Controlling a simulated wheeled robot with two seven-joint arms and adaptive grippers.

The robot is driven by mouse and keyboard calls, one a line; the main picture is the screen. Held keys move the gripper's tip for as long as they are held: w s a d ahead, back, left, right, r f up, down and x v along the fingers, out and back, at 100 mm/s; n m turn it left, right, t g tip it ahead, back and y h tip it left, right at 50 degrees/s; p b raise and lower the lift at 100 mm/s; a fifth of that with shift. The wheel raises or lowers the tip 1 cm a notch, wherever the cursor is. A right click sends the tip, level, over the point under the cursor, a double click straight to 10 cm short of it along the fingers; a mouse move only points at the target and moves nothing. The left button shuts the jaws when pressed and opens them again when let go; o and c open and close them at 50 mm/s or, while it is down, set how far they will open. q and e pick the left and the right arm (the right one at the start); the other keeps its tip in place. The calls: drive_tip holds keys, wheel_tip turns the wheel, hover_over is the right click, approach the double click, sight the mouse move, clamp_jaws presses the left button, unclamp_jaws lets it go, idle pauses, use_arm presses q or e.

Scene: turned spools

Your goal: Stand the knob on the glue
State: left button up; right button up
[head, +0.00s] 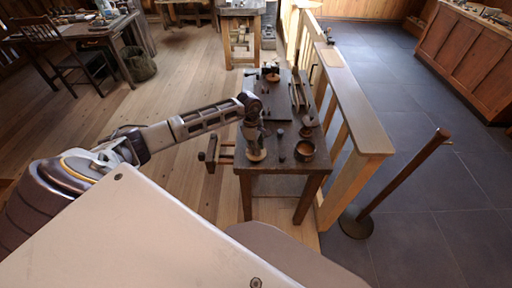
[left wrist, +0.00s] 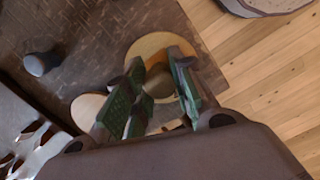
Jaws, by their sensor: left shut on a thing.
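My left gripper (head: 255,140) is over the near left part of the small dark workbench, pointing down. In the left wrist view its green-padded fingers (left wrist: 152,100) are closed around a rounded brown wooden piece, which I take for the knob (left wrist: 158,84); the fingers hide much of it. A round tan wooden disc (head: 256,155) shows just under the gripper, and a tan disc (left wrist: 150,46) shows behind the fingers in the wrist view. A smaller pale disc (left wrist: 86,108) lies beside it. Whether either disc is the glue, or touches the knob, I cannot tell.
A post on a round foot (head: 357,225) stands to the right.

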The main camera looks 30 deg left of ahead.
idle(0.7)
use_arm(q)
drive_tip(key=o, duration=0.8)
drive_tip(key=o, duration=0.4)
